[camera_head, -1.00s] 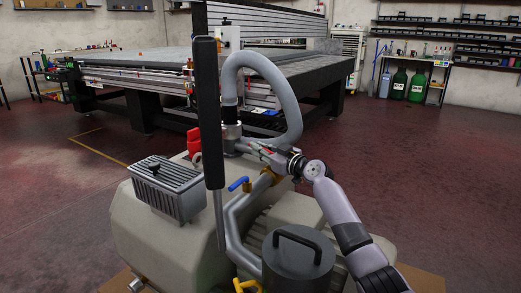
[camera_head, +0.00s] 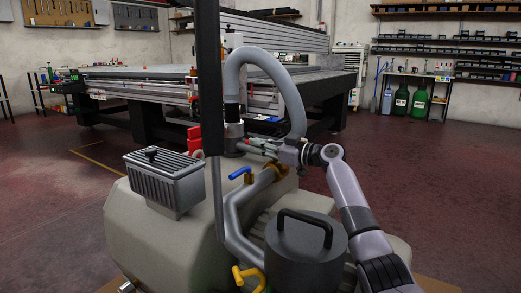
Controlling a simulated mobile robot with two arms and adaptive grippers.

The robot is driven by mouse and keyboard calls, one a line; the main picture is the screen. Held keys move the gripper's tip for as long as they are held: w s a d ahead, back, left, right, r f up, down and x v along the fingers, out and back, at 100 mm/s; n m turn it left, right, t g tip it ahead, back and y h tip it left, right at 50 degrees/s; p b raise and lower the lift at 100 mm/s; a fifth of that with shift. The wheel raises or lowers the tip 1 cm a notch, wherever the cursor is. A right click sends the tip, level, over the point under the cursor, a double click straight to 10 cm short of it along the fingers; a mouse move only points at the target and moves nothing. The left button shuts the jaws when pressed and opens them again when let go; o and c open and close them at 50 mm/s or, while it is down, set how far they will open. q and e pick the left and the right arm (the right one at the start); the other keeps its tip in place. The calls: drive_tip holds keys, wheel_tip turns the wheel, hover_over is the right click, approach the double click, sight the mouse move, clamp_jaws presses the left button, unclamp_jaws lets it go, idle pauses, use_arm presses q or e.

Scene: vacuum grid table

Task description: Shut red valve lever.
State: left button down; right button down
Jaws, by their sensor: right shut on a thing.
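The red valve lever (camera_head: 247,141) shows only as a small strip of red beside the grey valve body under the curved hose; most of it is hidden by the fingers. My right gripper (camera_head: 257,145) reaches in from the right and is shut on it. A blue lever (camera_head: 240,172) sits on a pipe just below, and a yellow lever (camera_head: 247,275) is at the bottom. My left gripper is not in view.
The beige pump body (camera_head: 160,235) carries a ribbed grey box (camera_head: 165,178) and a dark cylinder with a handle (camera_head: 305,258). A tall dark upright bar (camera_head: 210,80) stands in front. The grey curved hose (camera_head: 290,90) arches above the gripper. A large table (camera_head: 135,95) stands behind.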

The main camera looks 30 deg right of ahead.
drive_tip(key=shift+a, duration=0.1)
drive_tip(key=c, duration=1.6)
unclamp_jaws()
drive_tip(key=shift+s, duration=0.1)
drive_tip(key=v, duration=1.2)
